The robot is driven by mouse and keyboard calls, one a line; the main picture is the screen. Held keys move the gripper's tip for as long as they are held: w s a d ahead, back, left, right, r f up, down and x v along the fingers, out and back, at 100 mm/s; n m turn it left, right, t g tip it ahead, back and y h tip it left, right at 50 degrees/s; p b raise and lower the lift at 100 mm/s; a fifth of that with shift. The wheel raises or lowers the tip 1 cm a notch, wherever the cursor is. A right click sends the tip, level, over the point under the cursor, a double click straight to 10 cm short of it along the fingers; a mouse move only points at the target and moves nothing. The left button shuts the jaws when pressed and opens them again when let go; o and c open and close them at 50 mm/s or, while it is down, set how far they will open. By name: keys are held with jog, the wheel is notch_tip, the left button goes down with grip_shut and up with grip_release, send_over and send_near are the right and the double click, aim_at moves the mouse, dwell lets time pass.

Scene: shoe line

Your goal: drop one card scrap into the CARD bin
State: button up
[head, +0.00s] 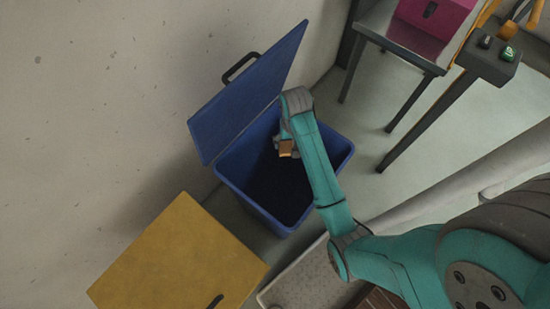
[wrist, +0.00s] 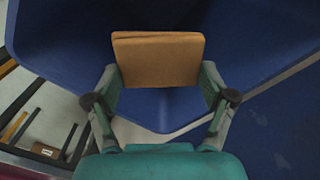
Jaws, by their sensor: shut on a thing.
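A small tan card scrap (wrist: 158,60) is held between the two fingers of my gripper (wrist: 160,90) in the wrist view. In the head view the scrap (head: 286,148) shows at the end of my gripper (head: 281,143), over the mouth of an open blue bin (head: 225,172). Its hinged lid (head: 250,88) stands raised against the wall side. The blue walls of the bin (wrist: 60,45) surround the scrap in the wrist view. No label is readable on the bin. The bin's inside is dark, and its contents cannot be made out.
A yellow box-like bin (head: 180,258) with a closed top stands at the lower left. A table (head: 400,50) with a magenta box (head: 435,22) is at the upper right, beside a post with a button box (head: 489,60). A grey pallet or tray (head: 310,280) lies below the bin.

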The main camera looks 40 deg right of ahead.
jog(key=shift+f, duration=2.85)
jog(key=o, duration=0.8)
jog(key=shift+r, duration=0.1)
notch_tip(320, 180, up, 7)
jog(key=shift+r, duration=0.15)
